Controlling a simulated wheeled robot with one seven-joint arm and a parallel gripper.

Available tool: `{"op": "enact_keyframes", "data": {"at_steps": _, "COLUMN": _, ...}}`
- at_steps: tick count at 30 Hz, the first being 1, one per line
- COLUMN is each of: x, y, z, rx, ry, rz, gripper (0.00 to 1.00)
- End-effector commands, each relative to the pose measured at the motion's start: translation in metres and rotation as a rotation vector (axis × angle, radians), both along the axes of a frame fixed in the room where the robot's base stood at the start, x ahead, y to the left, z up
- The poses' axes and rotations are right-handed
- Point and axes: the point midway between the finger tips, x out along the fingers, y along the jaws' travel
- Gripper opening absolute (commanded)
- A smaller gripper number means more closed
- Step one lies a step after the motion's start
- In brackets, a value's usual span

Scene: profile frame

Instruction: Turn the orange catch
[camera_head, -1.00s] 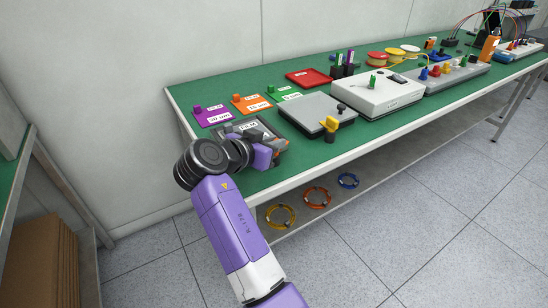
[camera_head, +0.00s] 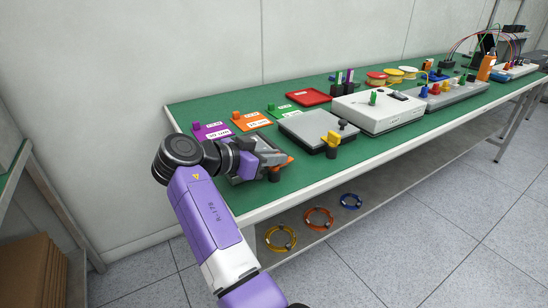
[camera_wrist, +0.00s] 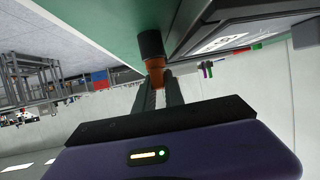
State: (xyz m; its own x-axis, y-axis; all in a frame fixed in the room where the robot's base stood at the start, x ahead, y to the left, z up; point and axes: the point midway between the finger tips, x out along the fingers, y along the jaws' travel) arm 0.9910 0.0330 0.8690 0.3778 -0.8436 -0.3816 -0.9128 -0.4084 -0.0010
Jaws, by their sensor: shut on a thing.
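The orange catch (camera_head: 289,159) shows as a small orange tip beside my gripper (camera_head: 278,163), at the near edge of the dark film frame (camera_head: 241,175). In the wrist view the catch (camera_wrist: 155,66) sits between the two fingertips of my gripper (camera_wrist: 158,80), which is shut on it. A black round post (camera_wrist: 151,45) is joined to the catch's far end. The frame's dark edge and a white label (camera_wrist: 228,42) lie to its right. My arm hides most of the frame in the head view.
A grey plate with a yellow knob (camera_head: 331,140) stands to the right, and a white box (camera_head: 378,108) beyond it. Purple (camera_head: 211,133) and orange (camera_head: 251,121) cards lie behind.

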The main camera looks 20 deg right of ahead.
Motion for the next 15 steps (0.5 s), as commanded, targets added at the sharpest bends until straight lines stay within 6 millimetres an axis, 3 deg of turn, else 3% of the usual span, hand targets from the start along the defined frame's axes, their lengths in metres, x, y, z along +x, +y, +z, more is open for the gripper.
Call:
{"op": "enact_keyframes", "data": {"at_steps": 1, "x": -0.0005, "y": -0.0002, "z": -0.0024, "rx": 0.003, "ry": 0.004, "rz": -0.001, "gripper": 0.00}}
{"op": "enact_keyframes", "data": {"at_steps": 2, "x": -0.0005, "y": -0.0003, "z": -0.0024, "rx": 0.003, "ry": 0.004, "rz": -0.001, "gripper": 0.20}}
{"op": "enact_keyframes", "data": {"at_steps": 4, "x": -0.0005, "y": -0.0003, "z": -0.0021, "rx": 0.003, "ry": 0.004, "rz": -0.001, "gripper": 0.33}}
{"op": "enact_keyframes", "data": {"at_steps": 15, "x": -0.0010, "y": 0.0021, "z": 0.0003, "rx": 0.001, "ry": 0.001, "rz": 0.000, "gripper": 0.35}}
